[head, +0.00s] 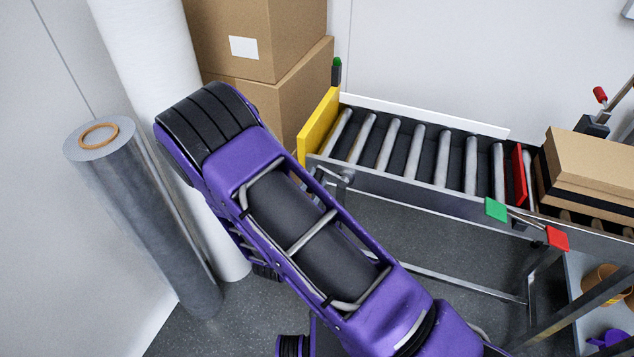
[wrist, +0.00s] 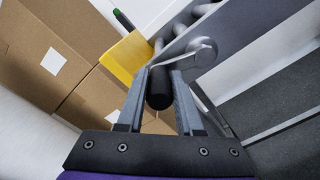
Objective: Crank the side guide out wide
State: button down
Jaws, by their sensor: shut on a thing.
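In the wrist view my gripper (wrist: 164,78) is shut on the black handle grip (wrist: 160,92) of the crank, with one finger on each side of it. The metal crank (wrist: 200,53) has a rounded hub against the conveyor's side rail (wrist: 245,28). In the head view my arm hides most of the gripper and the crank. The side guide looks to be the long white bar (head: 425,114) along the far edge of the roller conveyor (head: 418,150); it lies beyond the rollers, near the wall.
A yellow end plate (head: 318,124) closes the conveyor's left end. A red stop plate (head: 520,176) stands before stacked cartons (head: 588,170) at the right. Large boxes (head: 260,40), a white roll (head: 155,60) and a grey roll (head: 140,215) crowd the left. Floor shows under the conveyor.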

notch_tip(320, 180, down, 2)
jog(key=shift+f+b, duration=0.15)
jog(key=shift+b, duration=0.25)
jog(key=shift+r, duration=0.2)
jog(key=f+b, duration=0.2)
jog(key=f, duration=0.1)
jog(key=shift+s+d+b, duration=0.1)
jog(key=shift+d+b, duration=0.2)
jog(key=shift+d, duration=0.1)
jog(key=shift+s+d+f+b, duration=0.2)
jog(key=shift+d+f, duration=0.35)
jog(key=shift+f, duration=0.05)
jog(key=shift+s+d+f+b, duration=0.15)
jog(key=shift+d+f+b, duration=0.05)
jog(key=shift+d+f, duration=0.35)
